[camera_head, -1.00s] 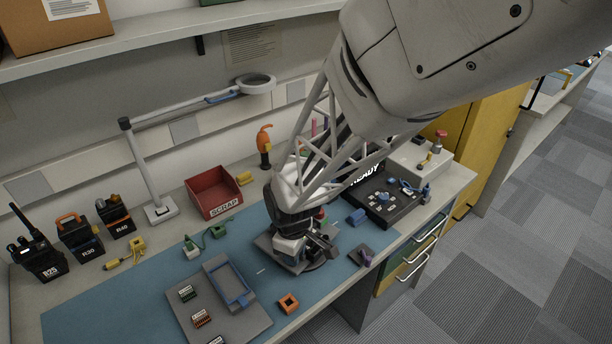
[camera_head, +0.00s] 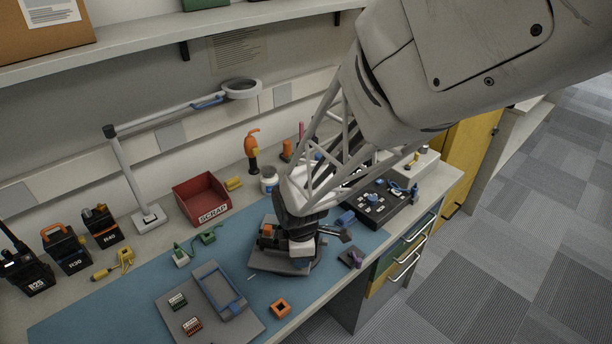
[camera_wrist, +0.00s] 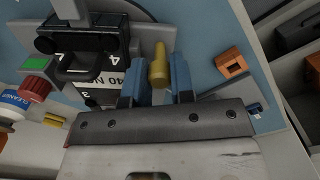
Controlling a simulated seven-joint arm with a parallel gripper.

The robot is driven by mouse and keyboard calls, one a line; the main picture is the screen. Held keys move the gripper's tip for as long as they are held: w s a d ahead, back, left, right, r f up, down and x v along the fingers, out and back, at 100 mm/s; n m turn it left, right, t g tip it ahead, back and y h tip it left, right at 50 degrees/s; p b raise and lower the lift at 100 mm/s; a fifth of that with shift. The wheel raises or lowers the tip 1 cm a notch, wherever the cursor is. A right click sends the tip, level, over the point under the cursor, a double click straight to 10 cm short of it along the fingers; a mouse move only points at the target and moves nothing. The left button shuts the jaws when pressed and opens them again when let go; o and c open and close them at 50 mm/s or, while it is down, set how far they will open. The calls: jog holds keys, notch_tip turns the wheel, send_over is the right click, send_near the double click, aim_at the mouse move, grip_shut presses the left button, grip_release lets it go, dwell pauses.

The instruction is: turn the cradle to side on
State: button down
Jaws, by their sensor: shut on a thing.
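The cradle (camera_head: 283,268) is a grey plate with a dark block on it, on the blue mat under my gripper; the gripper and wrist partly cover it. In the wrist view its dark block (camera_wrist: 85,42) carries a white label with "40 N". My gripper (camera_wrist: 160,76) has two blue fingers, one on each side of a brass-coloured peg (camera_wrist: 158,60), and is shut on it. In the head view my gripper (camera_head: 300,256) is low over the cradle, with its fingertips mostly hidden.
A grey tray (camera_head: 245,318) and an orange square part (camera_head: 280,308) lie in front of the cradle. A red SCRAP bin (camera_head: 200,197) stands behind left.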

aim_at(317, 248)
jog(key=shift+w+d+n, duration=0.45)
jog(key=shift+d+n, duration=0.3)
jog(key=shift+n, duration=0.45)
jog(key=shift+w+d+n, duration=0.35)
jog(key=shift+n, duration=0.35)
jog(key=shift+w+d+n, duration=0.35)
jog(key=shift+n, duration=0.35)
jog(key=shift+w+d+n, duration=0.45)
jog(key=shift+w+n, duration=0.25)
jog(key=shift+n, duration=0.5)
jog(key=shift+w+d+n, duration=0.25)
jog(key=shift+w+n, duration=0.5)
jog(key=shift+n, duration=0.45)
jog(key=shift+w, duration=0.1)
jog(key=c, duration=1.3)
grip_release()
jog(key=shift+o, duration=0.2)
jog(key=shift+r, duration=0.15)
